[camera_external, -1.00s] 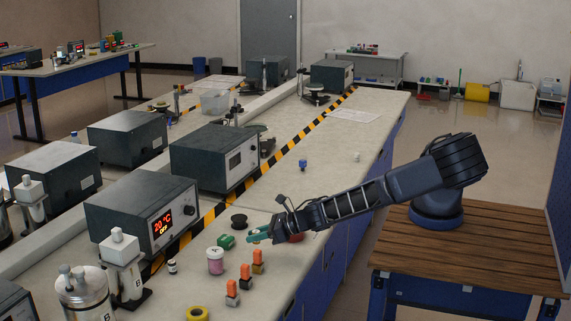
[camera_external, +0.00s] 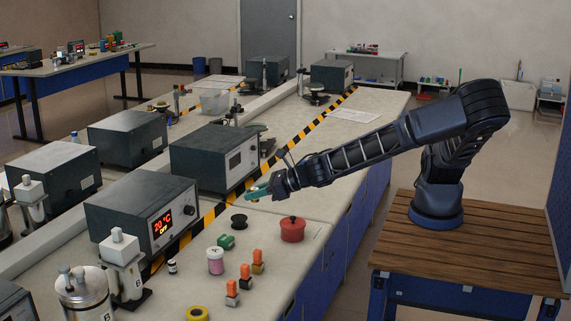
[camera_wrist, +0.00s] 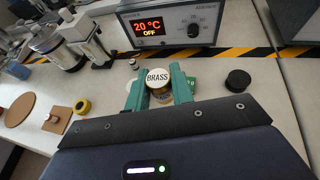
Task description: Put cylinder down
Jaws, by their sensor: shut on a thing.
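My gripper (camera_external: 258,191) is raised above the bench, in front of the dark boxes in the external view. In the wrist view its green fingers (camera_wrist: 158,92) are shut on a cylinder (camera_wrist: 158,76). The cylinder has a white round top marked "BRASS" and a yellowish side. It is held between the fingertips. In the external view the cylinder is too small and too blended with the striped tape to make out clearly.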

